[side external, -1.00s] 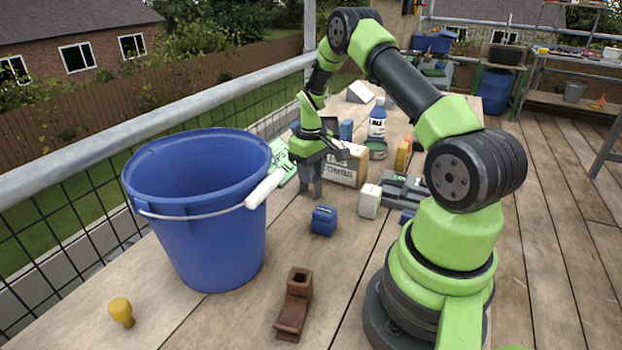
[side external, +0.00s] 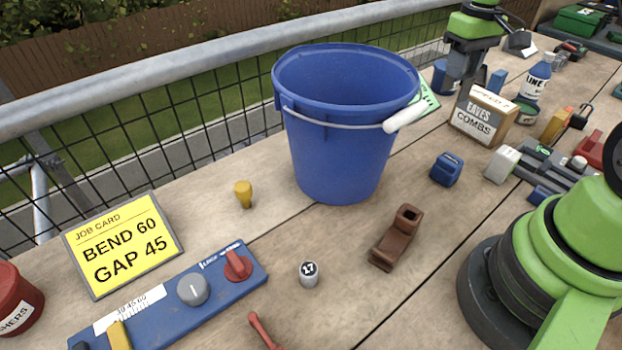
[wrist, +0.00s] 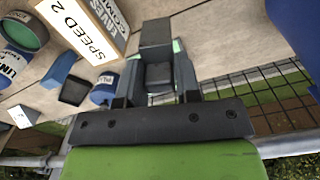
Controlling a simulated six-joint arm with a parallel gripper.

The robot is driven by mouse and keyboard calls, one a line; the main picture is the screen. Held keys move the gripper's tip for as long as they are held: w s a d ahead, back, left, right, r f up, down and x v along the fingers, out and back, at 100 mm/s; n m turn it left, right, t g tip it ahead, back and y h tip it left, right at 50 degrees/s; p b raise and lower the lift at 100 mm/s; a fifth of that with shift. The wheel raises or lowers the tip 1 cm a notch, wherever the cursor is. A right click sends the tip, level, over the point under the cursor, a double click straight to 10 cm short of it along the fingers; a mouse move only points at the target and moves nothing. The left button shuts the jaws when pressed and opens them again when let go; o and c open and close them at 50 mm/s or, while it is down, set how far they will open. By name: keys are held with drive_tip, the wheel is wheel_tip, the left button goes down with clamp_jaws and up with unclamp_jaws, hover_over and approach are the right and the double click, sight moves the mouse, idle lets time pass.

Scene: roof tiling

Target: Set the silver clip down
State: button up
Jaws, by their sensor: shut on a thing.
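My gripper (side external: 464,98) points down beside the left end of the cream EAVES COMBS box (side external: 483,116), behind the blue bucket's right side. In the wrist view my gripper (wrist: 157,72) is closed around a small grey piece between its fingers, which I take to be the silver clip (wrist: 158,73). Most of the clip is hidden by the fingers, and it cannot be made out in the side view. I cannot tell whether the clip touches the bench.
The tall blue bucket (side external: 340,150) stands left of my gripper. A blue block (side external: 446,169), a brown pipe piece (side external: 396,238) and a LINE bottle (side external: 534,78) are nearby. Mesh railing runs along the far edge.

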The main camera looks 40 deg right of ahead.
wheel_tip(320, 180, up, 17)
drive_tip(key=w+a+r+m, duration=0.1)
drive_tip(key=w+a, duration=0.2)
drive_tip(key=a, duration=0.8)
drive_tip(key=w+a+m, duration=0.2)
drive_tip(key=w+a, duration=0.2)
drive_tip(key=a, duration=0.6)
drive_tip(key=s+a+m, duration=0.2)
drive_tip(key=s+a, duration=0.2)
drive_tip(key=a, duration=0.7)
drive_tip(key=s+a+m, duration=0.1)
drive_tip(key=s+a, duration=0.2)
drive_tip(key=a, duration=0.7)
wheel_tip(320, 180, down, 29)
drive_tip(key=shift+f, duration=0.1)
